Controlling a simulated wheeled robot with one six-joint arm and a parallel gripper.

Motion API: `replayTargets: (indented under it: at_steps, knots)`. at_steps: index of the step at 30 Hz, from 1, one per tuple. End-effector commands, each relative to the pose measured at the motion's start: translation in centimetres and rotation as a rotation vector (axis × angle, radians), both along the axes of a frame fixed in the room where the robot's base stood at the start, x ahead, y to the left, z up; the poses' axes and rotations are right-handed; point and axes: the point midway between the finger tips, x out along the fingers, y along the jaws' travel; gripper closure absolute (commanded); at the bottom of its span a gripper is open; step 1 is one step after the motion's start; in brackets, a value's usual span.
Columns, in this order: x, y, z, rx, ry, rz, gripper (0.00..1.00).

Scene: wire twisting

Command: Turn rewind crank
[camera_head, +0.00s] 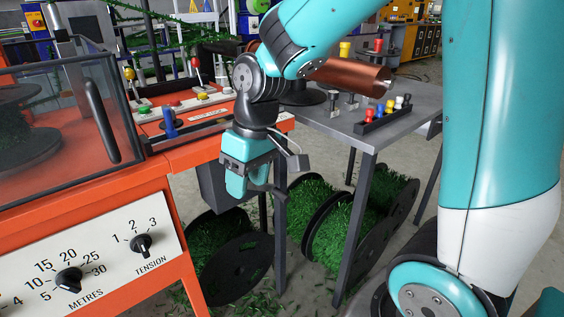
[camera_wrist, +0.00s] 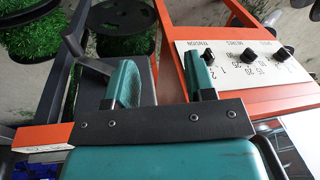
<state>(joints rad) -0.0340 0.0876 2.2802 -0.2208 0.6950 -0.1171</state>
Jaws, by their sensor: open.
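In the wrist view, the rewind crank (camera_wrist: 92,60) shows as a grey arm with a dark handle at its outer end. It sits at the upper left, beside my left finger and outside the gap between the fingers. My gripper (camera_wrist: 160,78) is open with nothing between its teal fingers. In the head view, my gripper (camera_head: 249,184) hangs pointing down at the right end of the orange machine (camera_head: 180,225).
A grey table (camera_head: 420,97) stands to the right, carrying a copper-coloured cylinder (camera_head: 345,76) and a rack of coloured pegs (camera_head: 382,121). Black reels with green fibre (camera_head: 360,230) stand below it. A dark box (camera_head: 212,186) hangs under the machine's edge. A dial panel (camera_head: 105,262) faces front.

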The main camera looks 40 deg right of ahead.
Motion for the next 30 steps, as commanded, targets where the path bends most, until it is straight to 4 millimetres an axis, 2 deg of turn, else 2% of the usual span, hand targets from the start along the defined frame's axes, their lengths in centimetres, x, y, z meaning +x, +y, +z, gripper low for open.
replayTargets:
  at_steps: [1,3,6,9,12,16,20,30]
  knots:
    - [2.0,-2.2,2.7,-0.029,0.017,-0.055,0.5]
    - [4.2,-5.2,3.3,-0.071,0.032,-0.119,0.5]
    - [6.3,-8.9,3.5,-0.119,0.054,-0.189,0.5]
    - [7.4,-11.5,3.4,-0.153,0.07,-0.234,0.5]
    - [7.9,-13.0,3.0,-0.172,0.079,-0.259,0.5]
    - [8.1,-13.5,1.8,-0.18,0.084,-0.267,0.5]
    - [8.0,-13.4,-0.5,-0.179,0.086,-0.265,0.5]
    - [8.0,-13.5,-8.3,-0.178,0.085,-0.266,0.5]
